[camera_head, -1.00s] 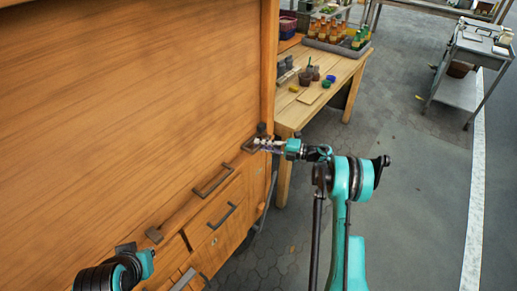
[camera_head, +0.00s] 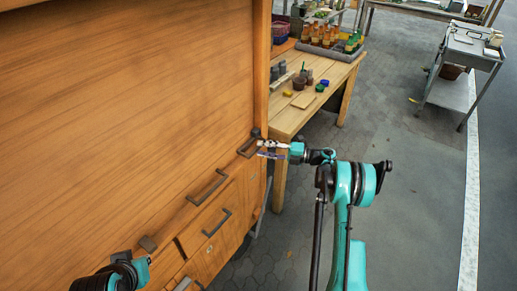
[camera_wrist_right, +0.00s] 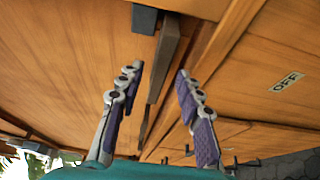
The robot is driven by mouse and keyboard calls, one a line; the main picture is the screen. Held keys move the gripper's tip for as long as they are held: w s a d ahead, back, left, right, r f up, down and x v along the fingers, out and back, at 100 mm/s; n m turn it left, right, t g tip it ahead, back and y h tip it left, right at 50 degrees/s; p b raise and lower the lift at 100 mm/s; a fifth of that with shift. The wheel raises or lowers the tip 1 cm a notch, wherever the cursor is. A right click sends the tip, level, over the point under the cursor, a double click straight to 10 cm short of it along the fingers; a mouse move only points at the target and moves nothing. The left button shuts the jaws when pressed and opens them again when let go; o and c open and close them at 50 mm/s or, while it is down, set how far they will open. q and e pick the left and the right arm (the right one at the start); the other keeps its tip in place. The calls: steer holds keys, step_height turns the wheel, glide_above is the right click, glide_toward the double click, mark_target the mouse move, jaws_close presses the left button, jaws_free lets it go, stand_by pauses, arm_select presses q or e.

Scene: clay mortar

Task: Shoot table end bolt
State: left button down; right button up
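A large wooden table-like cabinet fills the left of the head view (camera_head: 130,110). At its far end is a dark metal handle-like fitting (camera_head: 250,146) with a dark knob, possibly the end bolt. In the right wrist view a dark upright bar (camera_wrist_right: 165,60) beside a dark block (camera_wrist_right: 144,19) shows between and beyond the fingers. My right gripper (camera_head: 262,149) is open at the fitting, and its spread fingers also show in the wrist view (camera_wrist_right: 160,72); contact cannot be told. My left arm shows at lower left; its fingers cannot be made out.
Two more dark handles (camera_head: 208,187) (camera_head: 217,223) sit along the cabinet front. An "OFF" label (camera_wrist_right: 286,82) is on the wood. A wooden workbench (camera_head: 315,95) with bottles and pots stands behind. A metal cart (camera_head: 462,80) stands at right; the floor between is clear.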

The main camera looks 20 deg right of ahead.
steer(key=v, duration=0.9)
steer(key=shift+d, duration=0.15)
steer(key=w+a+r+m+t+h, duration=0.1)
steer(key=w+r+m+t, duration=0.15)
steer(key=r, duration=0.55)
steer(key=w+a+r+m+t+h, duration=0.1)
steer(key=w+r+m+t+h, duration=0.2)
steer(key=r, duration=0.5)
steer(key=w+r+m+t, duration=0.15)
steer(key=r+t, duration=0.25)
steer(key=r, duration=0.4)
steer(key=s+r+m+t+h, duration=0.3)
steer(key=s+r+m+h, duration=0.2)
steer(key=r+m+h, duration=0.65)
steer(key=s+a+f+m+g, duration=0.3)
steer(key=s+a+f+g, duration=0.1)
steer(key=s+f, duration=0.5)
steer(key=s+a+f+m+g, duration=0.4)
steer(key=s+f, duration=0.5)
steer(key=s, duration=0.5)
steer(key=s+a+f+m+g, duration=0.4)
steer(key=s+a+f+g, duration=0.2)
steer(key=s+f, duration=0.3)
steer(key=s, duration=0.3)
steer(key=shift+f, duration=0.4)
